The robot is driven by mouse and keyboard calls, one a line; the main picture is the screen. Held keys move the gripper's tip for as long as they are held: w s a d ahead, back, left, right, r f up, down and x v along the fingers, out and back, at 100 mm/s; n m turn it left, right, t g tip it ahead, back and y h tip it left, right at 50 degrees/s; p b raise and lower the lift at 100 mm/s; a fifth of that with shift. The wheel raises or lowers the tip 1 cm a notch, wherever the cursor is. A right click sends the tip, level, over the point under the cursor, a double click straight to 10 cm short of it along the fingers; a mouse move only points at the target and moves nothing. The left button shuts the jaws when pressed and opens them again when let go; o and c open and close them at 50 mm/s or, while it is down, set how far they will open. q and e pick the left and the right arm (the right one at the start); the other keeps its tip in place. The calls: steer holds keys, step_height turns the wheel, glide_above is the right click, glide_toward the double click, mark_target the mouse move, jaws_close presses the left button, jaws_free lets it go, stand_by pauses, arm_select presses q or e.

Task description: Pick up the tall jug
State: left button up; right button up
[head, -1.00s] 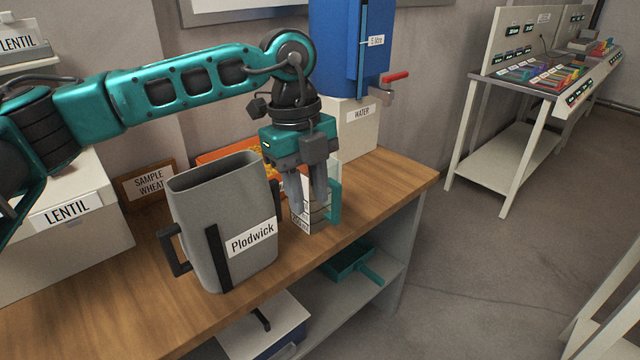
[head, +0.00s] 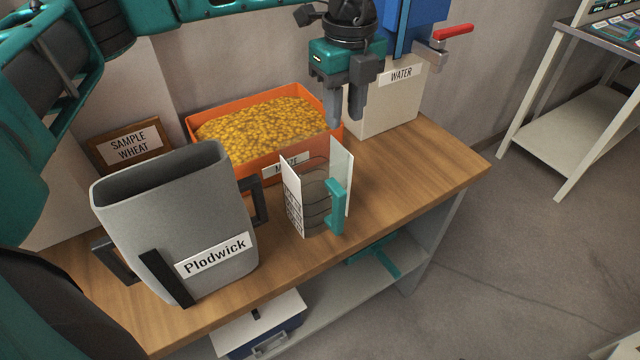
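A measuring jug (head: 308,205) with clear or pale sides, dark graduation marks and a teal handle (head: 335,206) stands upright on the bench. A larger grey two-handled vessel (head: 180,220) labelled Plodwick stands to its left. The frames do not settle which one is called the tall jug. My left gripper (head: 346,112) points down above and behind the measuring jug, in front of the water box. Its two fingers are apart with nothing visible between them, and it appears clear of the jug. My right gripper is not in view.
An orange tray (head: 190,128) of yellow maize sits behind the jugs. A water box (head: 385,105) with a red-levered tap (head: 452,33) stands behind right. A sample wheat sign (head: 130,147) is at left. The wooden bench (head: 425,160) is clear at its right end.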

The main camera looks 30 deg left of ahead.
mark_target(339, 143)
arm_select(q)
steer(key=f, duration=0.8)
steer(key=shift+s+a+f, duration=0.15)
steer(key=shift+s+f, duration=0.25)
steer(key=shift+f, duration=0.5)
jaws_close()
steer(key=shift+w, duration=0.1)
stand_by(0.5)
